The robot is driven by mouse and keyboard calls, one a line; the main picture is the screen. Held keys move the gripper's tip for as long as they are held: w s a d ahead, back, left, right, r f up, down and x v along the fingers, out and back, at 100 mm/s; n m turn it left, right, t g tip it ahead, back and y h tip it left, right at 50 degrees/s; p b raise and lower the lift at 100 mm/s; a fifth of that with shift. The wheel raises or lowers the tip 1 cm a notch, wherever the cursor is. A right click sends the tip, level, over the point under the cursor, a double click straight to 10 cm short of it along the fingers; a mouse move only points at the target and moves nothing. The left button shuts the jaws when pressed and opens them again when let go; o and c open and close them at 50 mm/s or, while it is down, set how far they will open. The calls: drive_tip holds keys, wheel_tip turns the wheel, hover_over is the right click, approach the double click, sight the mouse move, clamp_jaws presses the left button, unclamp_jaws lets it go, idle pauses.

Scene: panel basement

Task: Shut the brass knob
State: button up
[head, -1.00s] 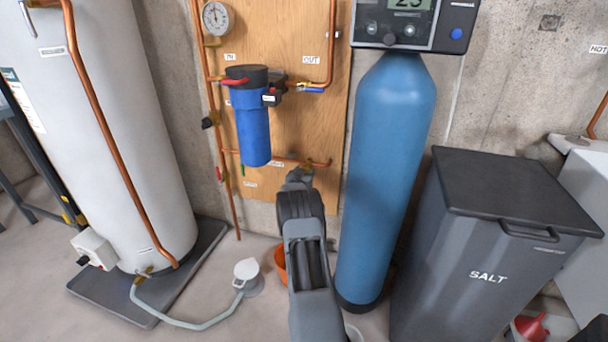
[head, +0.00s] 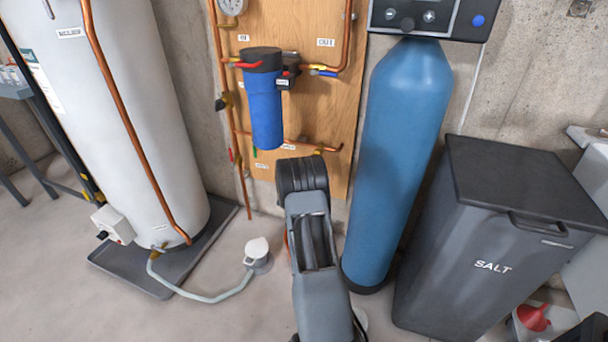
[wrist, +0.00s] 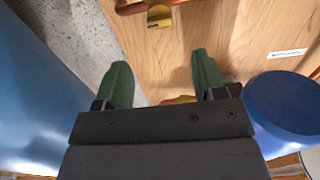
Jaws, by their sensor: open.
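A small brass knob (wrist: 159,15) shows at the top edge of the wrist view, on a copper pipe by the wooden board. In the head view a brass fitting (head: 319,151) sits on the low copper pipe, just above my arm; it looks like the same part. My gripper (wrist: 163,76) has two green fingers spread apart with nothing between them in hand. The knob lies beyond the fingertips, apart from them. Another brass piece (wrist: 178,99) is partly hidden behind the gripper body. In the head view my arm hides the gripper.
A blue filter housing (head: 266,105) hangs on the board (head: 305,55), left of my arm. The blue tank (head: 398,150) stands close on the right, beside the salt bin (head: 490,250). A white heater tank (head: 130,130) and a floor hose (head: 205,297) are at left.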

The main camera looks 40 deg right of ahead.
drive_tip(key=shift+p+v, duration=0.3)
drive_tip(key=shift+v, duration=1.95)
drive_tip(key=w+a+r+n+t+y+p, duration=0.25)
drive_tip(key=a+r+p, duration=0.2)
drive_tip(key=r, duration=0.25)
drive_tip(key=w+a+r+n+t+y+p, duration=0.1)
drive_tip(key=w+a+r+y+p, duration=0.15)
drive_tip(key=a+r, duration=0.35)
drive_tip(key=s+a+r+n+y+p, duration=0.35)
drive_tip(key=a+r+y+p, duration=0.4)
drive_tip(key=a+r, duration=0.55)
drive_tip(key=s+a+r+n+g+y+p, duration=0.35)
drive_tip(key=s+a+r+p, duration=0.35)
drive_tip(key=s+a+r, duration=0.25)
drive_tip(key=s+a+r+n+g+p, duration=0.1)
drive_tip(key=s+a+r+g+p, duration=0.1)
drive_tip(key=s, duration=0.5)
drive_tip(key=s+a+r+n+g+p, duration=0.1)
drive_tip(key=s+a+r+g+p, duration=0.1)
drive_tip(key=s, duration=0.5)
drive_tip(key=shift+s+a+r+p, duration=0.25)
drive_tip(key=shift+a+p, duration=0.35)
drive_tip(key=shift+p, duration=0.4)
